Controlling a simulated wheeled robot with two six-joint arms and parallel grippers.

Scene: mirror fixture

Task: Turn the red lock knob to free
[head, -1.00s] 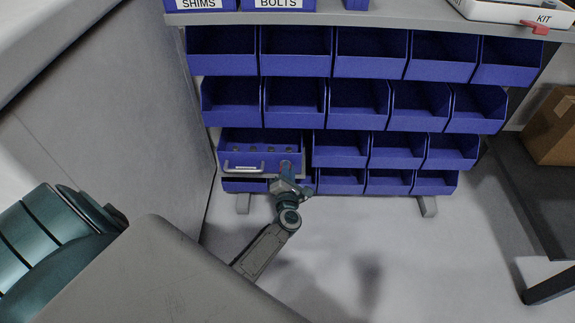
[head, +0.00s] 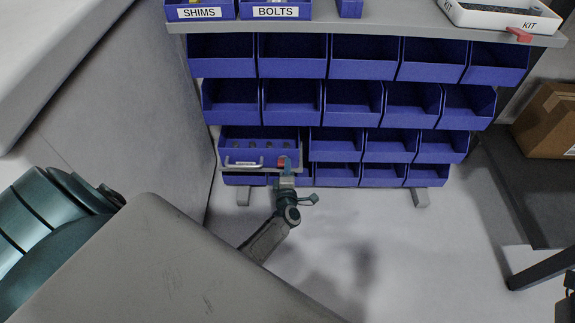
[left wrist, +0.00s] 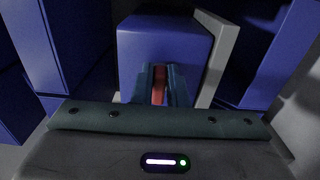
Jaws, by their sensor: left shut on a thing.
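The red lock knob (head: 282,160) is on the front right of the blue drawer (head: 232,144) in the lower left of the bin rack. My left gripper (head: 286,168) is at the knob, with its arm reaching up from below. In the left wrist view the red knob (left wrist: 158,85) shows as an upright strip between the two fingers of my left gripper (left wrist: 158,80), which is shut on it. The fingers hide the knob's sides. My right gripper is not seen in either view.
The drawer has a pale handle (head: 243,164) left of the knob. Rows of blue bins (head: 357,104) rise above and to the right. A grey panel (head: 120,110) stands close on the left. A dark bench (head: 530,190) is at the right. The floor in front is clear.

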